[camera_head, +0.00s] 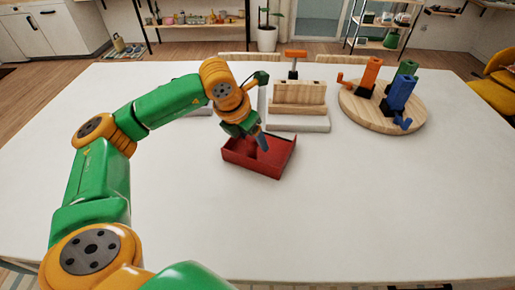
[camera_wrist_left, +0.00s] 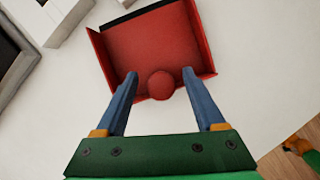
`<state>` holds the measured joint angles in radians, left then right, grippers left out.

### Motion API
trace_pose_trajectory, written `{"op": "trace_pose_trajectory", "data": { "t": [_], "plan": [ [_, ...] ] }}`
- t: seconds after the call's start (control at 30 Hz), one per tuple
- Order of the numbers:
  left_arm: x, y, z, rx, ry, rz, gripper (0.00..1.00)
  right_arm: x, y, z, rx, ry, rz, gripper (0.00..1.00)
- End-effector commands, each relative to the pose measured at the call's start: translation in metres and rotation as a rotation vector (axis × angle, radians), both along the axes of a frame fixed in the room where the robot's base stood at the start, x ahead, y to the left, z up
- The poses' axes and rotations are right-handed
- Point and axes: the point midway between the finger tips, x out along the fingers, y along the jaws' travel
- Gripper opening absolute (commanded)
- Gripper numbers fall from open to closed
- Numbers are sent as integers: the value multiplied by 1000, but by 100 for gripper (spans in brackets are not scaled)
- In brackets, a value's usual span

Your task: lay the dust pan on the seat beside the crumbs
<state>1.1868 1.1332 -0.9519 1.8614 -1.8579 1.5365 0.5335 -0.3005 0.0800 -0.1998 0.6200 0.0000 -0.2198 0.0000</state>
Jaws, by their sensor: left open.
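The red dust pan (camera_head: 242,158) lies on the white table, its raised walls around a flat floor. In the left wrist view the dust pan (camera_wrist_left: 150,45) has a round red knob (camera_wrist_left: 161,85) at its near edge and a dark strip along its far edge. My left gripper (camera_head: 262,143) is at the pan. In the wrist view its two blue fingers (camera_wrist_left: 160,76) are apart, one on each side of the knob, with gaps showing. I see no crumbs. A yellow chair (camera_head: 495,90) is at the right edge. My right gripper is out of view.
The white table (camera_head: 380,200) is clear in front and to the right. Behind the pan is a wooden block stand (camera_head: 298,98) with an orange-handled tool (camera_head: 296,57). A round wooden board (camera_head: 365,118) holds orange, blue and green pieces. Chair backs show behind the table.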

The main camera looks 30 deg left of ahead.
Motion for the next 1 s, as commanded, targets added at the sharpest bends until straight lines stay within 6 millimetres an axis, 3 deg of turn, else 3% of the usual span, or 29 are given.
{"op": "trace_pose_trajectory", "data": {
  "t": [0.23, 0.5, 1.0],
  "plan": [
    [2, -1, -5, -2, -1, -2, 71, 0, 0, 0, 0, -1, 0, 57],
    [2, -1, -5, -2, -1, -1, 0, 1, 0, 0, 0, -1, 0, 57],
    [2, -1, -5, -3, -1, -1, 0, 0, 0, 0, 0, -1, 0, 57]
  ]
}}
